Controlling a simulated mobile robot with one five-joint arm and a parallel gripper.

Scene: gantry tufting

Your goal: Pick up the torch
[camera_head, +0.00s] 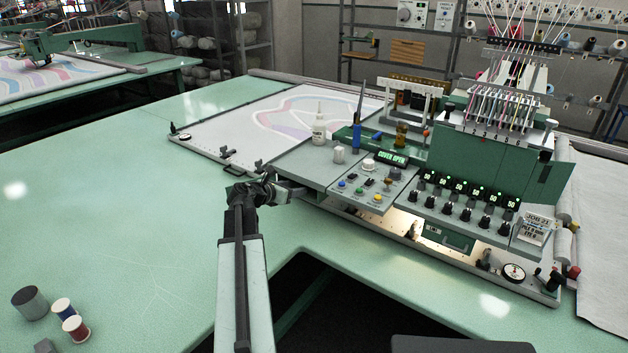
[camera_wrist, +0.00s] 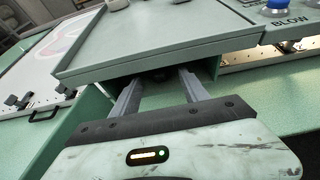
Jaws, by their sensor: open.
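I cannot make out a torch for certain in either view. My gripper (camera_head: 291,191) is at the left front corner of the machine's control console (camera_head: 345,196), low beside its edge. In the wrist view my gripper (camera_wrist: 158,82) has its two grey fingers apart, pointing into a shadowed gap under the console's grey top panel (camera_wrist: 150,45). A small dark shape shows in the shadow between the fingertips, too dark to identify. The fingertips are partly under the panel edge.
The overhanging panel is close above my fingers. A white glue bottle (camera_head: 319,128) and a blue-handled tool (camera_head: 357,133) stand on the console. Thread spools (camera_head: 75,327) and a grey cylinder (camera_head: 30,303) sit at lower left. The green table (camera_head: 120,190) is clear at left.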

